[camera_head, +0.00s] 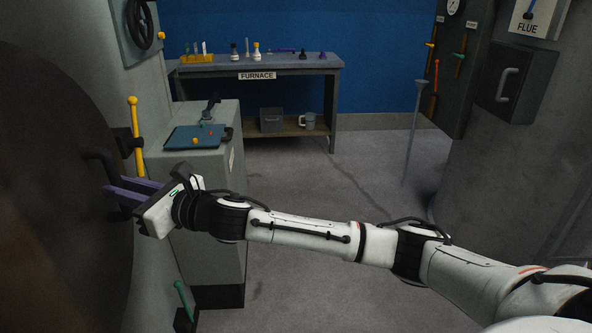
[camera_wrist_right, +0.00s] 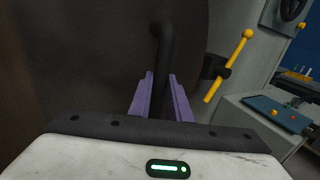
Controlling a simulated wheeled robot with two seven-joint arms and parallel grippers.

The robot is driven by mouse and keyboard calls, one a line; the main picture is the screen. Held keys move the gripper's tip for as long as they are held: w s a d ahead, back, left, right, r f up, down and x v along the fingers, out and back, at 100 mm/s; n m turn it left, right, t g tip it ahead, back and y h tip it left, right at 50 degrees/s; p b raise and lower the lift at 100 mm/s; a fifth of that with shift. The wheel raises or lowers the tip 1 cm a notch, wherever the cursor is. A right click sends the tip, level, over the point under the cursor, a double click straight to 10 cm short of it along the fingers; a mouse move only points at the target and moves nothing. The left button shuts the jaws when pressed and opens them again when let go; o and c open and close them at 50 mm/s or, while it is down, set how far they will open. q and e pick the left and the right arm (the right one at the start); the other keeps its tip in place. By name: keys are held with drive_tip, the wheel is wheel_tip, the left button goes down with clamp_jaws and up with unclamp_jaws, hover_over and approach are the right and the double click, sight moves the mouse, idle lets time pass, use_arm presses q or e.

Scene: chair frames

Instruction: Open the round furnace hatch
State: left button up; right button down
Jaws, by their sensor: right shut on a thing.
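The round furnace hatch (camera_head: 50,190) is a large dark disc filling the left side of the head view. It also fills the upper left of the right wrist view (camera_wrist_right: 75,60). Its black bar handle (camera_head: 98,158) stands out near its right edge and runs down between my fingers in the wrist view (camera_wrist_right: 160,45). My right gripper (camera_head: 113,184), with purple fingers, is shut on this handle; its fingertips also show in the wrist view (camera_wrist_right: 160,76). Whether the hatch stands ajar, I cannot tell. My left gripper is out of view.
A yellow lever (camera_head: 136,140) stands just right of the hatch. A grey cabinet with a blue tray (camera_head: 197,137) is beyond my gripper. A green lever (camera_head: 184,298) is low down. A workbench (camera_head: 262,64) stands at the back. The middle floor (camera_head: 320,200) is clear.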

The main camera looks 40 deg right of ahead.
drive_tip(key=shift+r, duration=0.1)
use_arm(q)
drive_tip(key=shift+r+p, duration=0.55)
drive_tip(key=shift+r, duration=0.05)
use_arm(e)
drive_tip(key=w+d+v, duration=0.1)
drive_tip(key=v, duration=1.1)
drive_tip(key=shift+s+d, duration=0.2)
drive_tip(key=shift+d, duration=0.2)
